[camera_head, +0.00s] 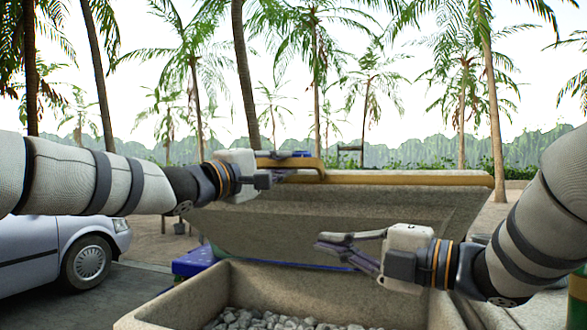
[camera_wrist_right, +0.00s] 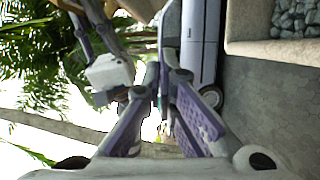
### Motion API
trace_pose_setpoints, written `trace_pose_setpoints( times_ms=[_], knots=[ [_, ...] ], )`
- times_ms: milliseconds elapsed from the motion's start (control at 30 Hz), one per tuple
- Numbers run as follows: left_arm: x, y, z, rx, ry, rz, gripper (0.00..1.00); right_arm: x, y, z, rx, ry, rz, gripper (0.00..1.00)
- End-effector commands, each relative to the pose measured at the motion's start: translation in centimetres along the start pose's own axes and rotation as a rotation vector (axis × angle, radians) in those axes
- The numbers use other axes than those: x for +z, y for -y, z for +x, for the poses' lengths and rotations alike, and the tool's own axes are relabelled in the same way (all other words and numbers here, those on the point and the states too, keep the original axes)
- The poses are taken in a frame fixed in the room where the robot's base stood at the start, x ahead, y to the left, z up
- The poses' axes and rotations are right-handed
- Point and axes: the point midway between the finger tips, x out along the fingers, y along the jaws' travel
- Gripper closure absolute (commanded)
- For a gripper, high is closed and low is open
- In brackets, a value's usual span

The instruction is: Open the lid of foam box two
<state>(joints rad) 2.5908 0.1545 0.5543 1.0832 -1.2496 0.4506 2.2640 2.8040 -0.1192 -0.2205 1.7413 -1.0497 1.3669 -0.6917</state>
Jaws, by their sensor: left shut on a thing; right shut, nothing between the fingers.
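An open grey box, which I take to be foam box two, stands in front of me in the head view; its rim (camera_head: 180,300) is bare and grey gravel (camera_head: 275,322) lies inside. Its grey lid (camera_head: 400,215), with a tan upper edge, is raised and tilted up behind the opening. My left gripper (camera_head: 280,176) is shut on the lid at its upper left edge. My right gripper (camera_head: 330,246) is shut and empty, in front of the lid and above the box. Its fingers also show in the right wrist view (camera_wrist_right: 163,80). No number is readable on the box.
A pale car (camera_head: 60,250) is parked at the left. A blue object (camera_head: 195,262) is partly hidden behind the box. A green container (camera_head: 579,300) shows at the right edge. Palms and open paved ground lie behind.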

Motion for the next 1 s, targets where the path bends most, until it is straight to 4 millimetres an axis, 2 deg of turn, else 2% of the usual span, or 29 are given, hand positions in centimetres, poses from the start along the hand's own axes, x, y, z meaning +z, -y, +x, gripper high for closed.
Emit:
trace_pose_setpoints(
  times_ms=[33, 100, 200, 367, 767, 900, 1000],
  knots=[
    [0.1, 0.1, 0.0, 0.000, 0.001, -0.002, 1.00, -0.2, -3.2, -0.4, 0.018, -0.022, -0.118, 1.00],
    [0.1, 0.1, 0.1, 0.000, 0.001, -0.003, 1.00, -0.7, -6.5, -1.0, 0.034, -0.047, -0.250, 1.00],
    [0.1, 0.1, 0.1, 0.000, 0.001, -0.003, 1.00, -1.3, -8.9, -1.5, 0.044, -0.065, -0.352, 1.00],
    [0.1, 0.1, 0.1, 0.000, 0.002, -0.003, 1.00, -1.4, -9.4, -0.3, 0.048, -0.071, -0.370, 1.00],
    [0.1, 0.1, 0.1, 0.000, 0.002, -0.003, 1.00, -2.1, -9.6, 8.3, 0.044, -0.069, -0.374, 1.00],
    [0.1, 0.0, 0.1, 0.000, 0.002, -0.003, 1.00, 0.1, -10.5, 9.1, 0.047, -0.066, -0.371, 1.00],
    [0.1, 0.0, 0.1, 0.000, 0.002, -0.003, 1.00, 0.9, -10.8, 9.4, 0.045, -0.066, -0.371, 1.00]
  ],
)
